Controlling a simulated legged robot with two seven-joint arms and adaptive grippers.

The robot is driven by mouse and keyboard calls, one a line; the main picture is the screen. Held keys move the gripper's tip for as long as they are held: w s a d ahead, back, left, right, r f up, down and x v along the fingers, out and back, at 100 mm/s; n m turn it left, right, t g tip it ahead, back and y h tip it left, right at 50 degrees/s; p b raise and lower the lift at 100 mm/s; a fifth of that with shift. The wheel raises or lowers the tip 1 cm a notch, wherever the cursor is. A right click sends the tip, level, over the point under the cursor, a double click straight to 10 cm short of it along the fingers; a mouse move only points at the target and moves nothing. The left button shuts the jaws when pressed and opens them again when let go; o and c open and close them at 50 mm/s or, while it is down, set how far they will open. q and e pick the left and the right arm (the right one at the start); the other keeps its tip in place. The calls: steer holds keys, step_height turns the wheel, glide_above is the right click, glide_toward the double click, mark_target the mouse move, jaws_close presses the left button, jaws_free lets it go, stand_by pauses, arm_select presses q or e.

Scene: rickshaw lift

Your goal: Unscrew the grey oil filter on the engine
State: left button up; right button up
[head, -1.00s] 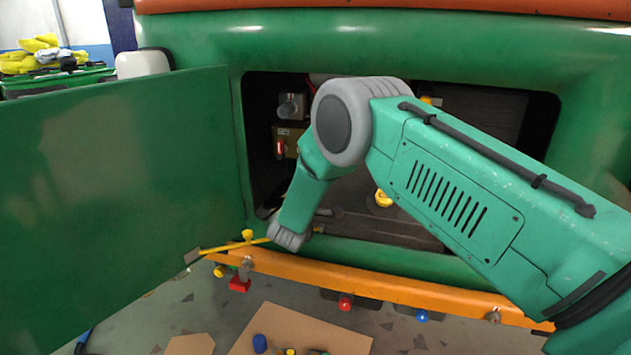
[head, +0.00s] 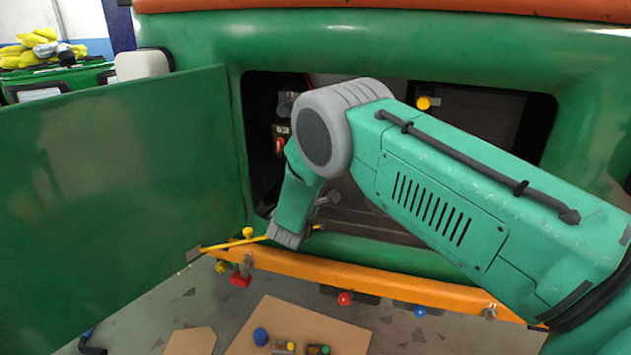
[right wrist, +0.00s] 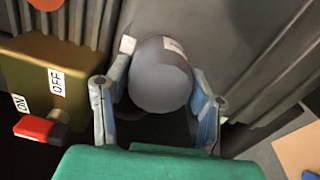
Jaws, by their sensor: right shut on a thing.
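The grey oil filter (right wrist: 160,88) is a rounded grey cylinder in the right wrist view, with a pale label on its top. My right gripper (right wrist: 158,100) has one finger on each side of it and is shut on it. The filter stays against the ribbed dark engine surface. In the head view my right arm reaches into the open engine bay (head: 480,130) and hides the filter. My left gripper is not in view.
A brown box marked ON and OFF (right wrist: 40,75) with a red switch lever (right wrist: 40,128) sits close left of the gripper. In the head view, an open green door (head: 120,170) stands left of the bay and an orange bar (head: 370,284) runs below it.

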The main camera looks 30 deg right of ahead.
steer(key=shift+f, duration=0.25)
steer(key=shift+a+n, duration=0.1)
steer(key=shift+n, duration=1.9)
steer(key=shift+n+p, duration=0.3)
steer(key=shift+n, duration=0.1)
steer(key=n, duration=0.3)
steer(key=shift+r, duration=0.1)
